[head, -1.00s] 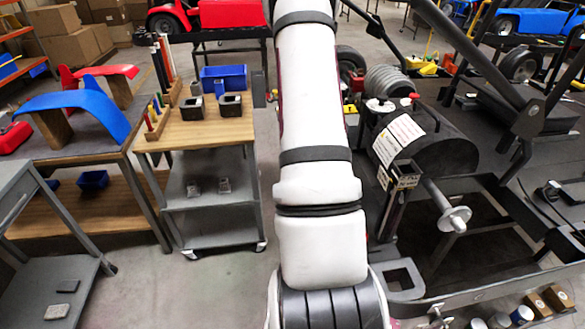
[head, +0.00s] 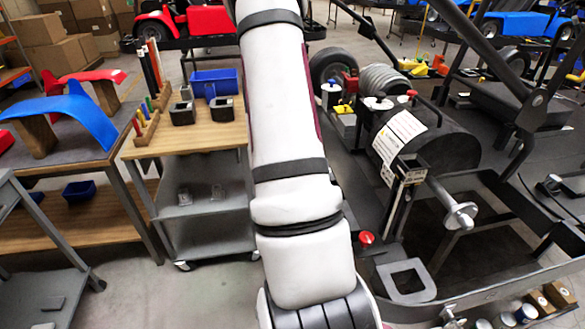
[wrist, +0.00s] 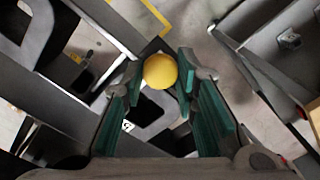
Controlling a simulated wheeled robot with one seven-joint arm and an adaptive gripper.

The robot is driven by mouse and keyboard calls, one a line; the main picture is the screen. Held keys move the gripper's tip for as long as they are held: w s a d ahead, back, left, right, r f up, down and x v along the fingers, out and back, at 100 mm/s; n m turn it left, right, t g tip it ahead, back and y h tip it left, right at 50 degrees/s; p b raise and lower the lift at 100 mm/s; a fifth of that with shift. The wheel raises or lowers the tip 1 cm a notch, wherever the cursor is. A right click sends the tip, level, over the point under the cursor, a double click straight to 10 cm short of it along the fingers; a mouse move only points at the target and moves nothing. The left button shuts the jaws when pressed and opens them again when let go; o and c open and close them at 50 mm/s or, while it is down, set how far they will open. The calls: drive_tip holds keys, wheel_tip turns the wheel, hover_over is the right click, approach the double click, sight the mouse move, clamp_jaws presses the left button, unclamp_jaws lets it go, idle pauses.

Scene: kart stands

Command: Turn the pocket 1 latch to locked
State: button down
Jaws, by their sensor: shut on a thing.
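My gripper (wrist: 160,88) shows in the wrist view with its two green-padded fingers on either side of a round yellow knob (wrist: 160,70). It is shut on this knob, which sits between the fingertips. I take it for the latch knob, but no label for pocket 1 is readable. Dark plates with cut-out openings lie below and beside it, and one such plate (wrist: 33,45) is at the upper left. In the head view my gripper is out of sight, past the bottom edge below my white arm.
In the head view, a red knob (head: 366,238) stands just right of my arm, near a grey plate with a square opening (head: 407,282). The kart's dark frame and engine (head: 440,145) fill the right side. A wood-topped cart (head: 215,135) stands at the left.

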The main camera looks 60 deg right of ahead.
idle(0.4)
drive_tip(key=c, duration=1.2)
unclamp_jaws()
drive_tip(key=shift+c, duration=0.2)
wheel_tip(320, 180, up, 12)
